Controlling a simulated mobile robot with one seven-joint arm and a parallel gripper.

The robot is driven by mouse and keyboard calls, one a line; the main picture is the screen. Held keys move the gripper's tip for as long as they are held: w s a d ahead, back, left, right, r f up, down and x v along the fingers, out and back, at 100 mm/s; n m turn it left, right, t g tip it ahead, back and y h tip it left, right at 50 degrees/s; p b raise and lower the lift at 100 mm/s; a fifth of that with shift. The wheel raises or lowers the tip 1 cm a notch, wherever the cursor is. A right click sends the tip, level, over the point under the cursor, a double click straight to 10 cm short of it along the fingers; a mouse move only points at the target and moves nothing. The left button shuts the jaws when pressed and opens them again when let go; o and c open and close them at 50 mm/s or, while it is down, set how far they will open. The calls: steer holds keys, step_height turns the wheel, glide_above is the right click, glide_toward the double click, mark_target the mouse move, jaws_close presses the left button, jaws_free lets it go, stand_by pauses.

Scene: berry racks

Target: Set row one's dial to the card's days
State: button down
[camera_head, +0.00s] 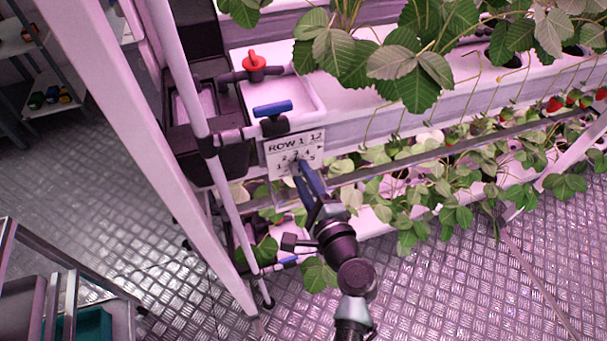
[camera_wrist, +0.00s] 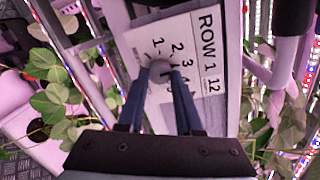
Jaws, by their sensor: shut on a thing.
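The white row one plate (camera_head: 290,145) hangs at the end of the upper growing row. It reads ROW 1 and 12, with numbers from 1 to 5 in an arc below. In the wrist view the plate (camera_wrist: 212,60) appears turned on its side. A grey rounded dial knob (camera_wrist: 160,68) sits at the centre of the arc. My gripper (camera_head: 299,168) has its blue fingers at the plate, and they are shut on the knob in the wrist view (camera_wrist: 160,82). The fingers hide much of the dial, and I cannot tell which number it points to.
A blue-handled valve (camera_head: 272,108) sits just above the plate, and a red-handled valve (camera_head: 254,63) is higher up. A white upright post (camera_head: 150,130) stands to the left. Strawberry leaves (camera_head: 420,70) crowd the right. The metal floor (camera_head: 440,290) at lower right is mostly clear.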

steer(key=shift+m, duration=0.5)
steer(key=c, duration=0.6)
jaws_free()
steer(key=shift+s, duration=0.1)
steer(key=v, duration=1.3)
steer(key=shift+d+f, duration=0.1)
